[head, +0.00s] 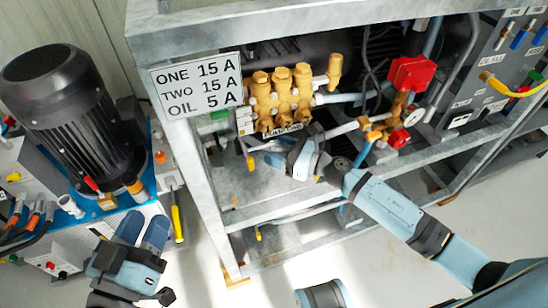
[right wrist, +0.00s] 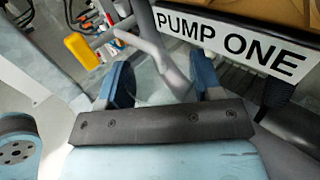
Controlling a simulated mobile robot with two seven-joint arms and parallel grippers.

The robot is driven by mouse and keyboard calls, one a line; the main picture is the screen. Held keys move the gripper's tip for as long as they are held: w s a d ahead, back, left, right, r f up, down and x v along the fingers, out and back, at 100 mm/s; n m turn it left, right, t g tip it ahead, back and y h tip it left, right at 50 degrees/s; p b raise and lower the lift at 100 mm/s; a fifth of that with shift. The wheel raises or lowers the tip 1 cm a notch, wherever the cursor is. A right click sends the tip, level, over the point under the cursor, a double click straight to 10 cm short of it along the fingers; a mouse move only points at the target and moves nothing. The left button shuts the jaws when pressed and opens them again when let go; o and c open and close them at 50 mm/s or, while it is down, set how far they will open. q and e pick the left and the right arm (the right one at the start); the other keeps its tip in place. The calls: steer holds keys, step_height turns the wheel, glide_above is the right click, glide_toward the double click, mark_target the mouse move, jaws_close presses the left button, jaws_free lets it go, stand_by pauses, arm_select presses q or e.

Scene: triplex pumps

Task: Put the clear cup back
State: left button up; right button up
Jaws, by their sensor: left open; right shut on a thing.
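My right gripper (head: 270,152) reaches into the metal frame, just below the brass pump (head: 282,97) with the PUMP ONE label. In the right wrist view its two blue fingers (right wrist: 166,86) stand apart, with a faint see-through shape between them that looks like the clear cup (right wrist: 146,88). The cup's outline is hard to make out, and I cannot tell whether it is upright. In the head view I cannot pick the cup out.
The PUMP ONE label (right wrist: 232,42) is close above my right fingers. A grey pipe (right wrist: 158,48) and a yellow handle (right wrist: 82,50) are near them. A red valve block (head: 411,75) is to the right. A black motor (head: 72,110) stands at the left. The frame's lower shelf has bare room.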

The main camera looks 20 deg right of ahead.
steer(key=shift+w+a, duration=0.35)
steer(key=shift+w+a+f, duration=0.1)
steer(key=shift+f, duration=0.1)
arm_select(q)
steer(key=shift+d+f+g+b, duration=0.1)
steer(key=shift+f+g+b, duration=0.5)
steer(key=shift+f+b, duration=0.8)
arm_select(e)
steer(key=shift+f+p, duration=0.3)
steer(key=shift+f, duration=1.25)
arm_select(q)
steer(key=shift+f, duration=0.3)
arm_select(e)
steer(key=shift+f, duration=0.15)
steer(key=o, duration=0.9)
arm_select(q)
steer(key=shift+f, duration=0.15)
arm_select(e)
steer(key=shift+o, duration=0.2)
